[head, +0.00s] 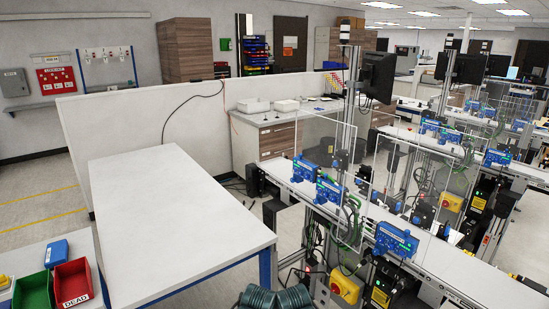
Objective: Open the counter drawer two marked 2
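White trays sit on the counter top.
A long white table (170,225) fills the left foreground. A low white partition (145,120) runs behind it. Conveyors with blue units (396,240) and a yellow box (345,287) block the right side. Red (73,282) and green (33,292) bins stand at lower left.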

